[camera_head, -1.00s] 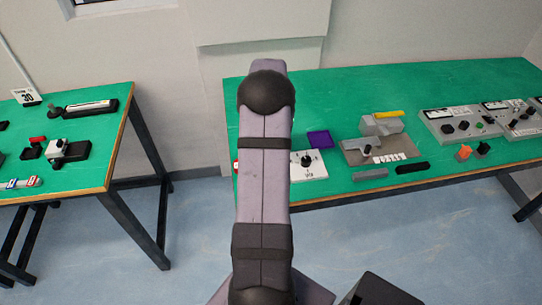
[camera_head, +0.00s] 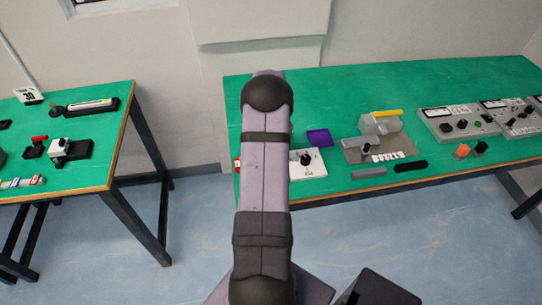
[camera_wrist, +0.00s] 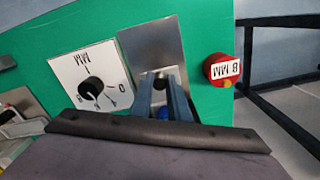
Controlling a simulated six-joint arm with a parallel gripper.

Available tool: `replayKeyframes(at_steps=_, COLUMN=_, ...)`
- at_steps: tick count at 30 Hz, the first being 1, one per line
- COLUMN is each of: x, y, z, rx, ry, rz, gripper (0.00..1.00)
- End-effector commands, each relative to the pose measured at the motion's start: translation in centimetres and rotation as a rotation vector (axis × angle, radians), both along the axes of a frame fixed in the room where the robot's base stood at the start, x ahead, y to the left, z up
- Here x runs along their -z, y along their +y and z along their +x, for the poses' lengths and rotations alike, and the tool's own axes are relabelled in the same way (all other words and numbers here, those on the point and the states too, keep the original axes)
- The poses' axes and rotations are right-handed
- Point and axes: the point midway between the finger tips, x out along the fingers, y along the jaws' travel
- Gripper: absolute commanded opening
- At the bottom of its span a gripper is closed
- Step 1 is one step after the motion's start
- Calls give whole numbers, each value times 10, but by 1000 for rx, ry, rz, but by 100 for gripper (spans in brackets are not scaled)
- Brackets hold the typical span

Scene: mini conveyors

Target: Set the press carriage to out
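A bare silver metal plate (camera_wrist: 155,45) lies under my gripper in the wrist view. I cannot tell for sure that it belongs to the press carriage. My gripper (camera_wrist: 161,76) has its two blue-grey fingers apart, pointing at the near part of this plate. A small dark part shows at the fingertips and a blue part (camera_wrist: 163,113) shows between the fingers. Whether the fingers touch either is unclear. In the head view my arm hides this spot and my gripper.
A white panel with a black knob (camera_wrist: 91,88) sits beside the plate; a red labelled piece (camera_wrist: 219,70) is on its other side. In the head view, a purple tray (camera_head: 319,138), a grey fixture with a yellow bar (camera_head: 388,113) and control boxes (camera_head: 455,124) stand to the right.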

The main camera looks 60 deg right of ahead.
Motion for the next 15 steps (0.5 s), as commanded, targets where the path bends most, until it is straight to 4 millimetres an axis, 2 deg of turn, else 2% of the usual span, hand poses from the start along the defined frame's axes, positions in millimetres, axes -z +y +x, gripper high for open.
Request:
replayKeyframes(at_steps=8, x=-1, y=5, z=-5, rx=0, ry=0, rz=1, gripper=0)
replayKeyframes(at_steps=15, x=-1, y=27, z=-28, rx=1, ry=2, rz=2, gripper=0)
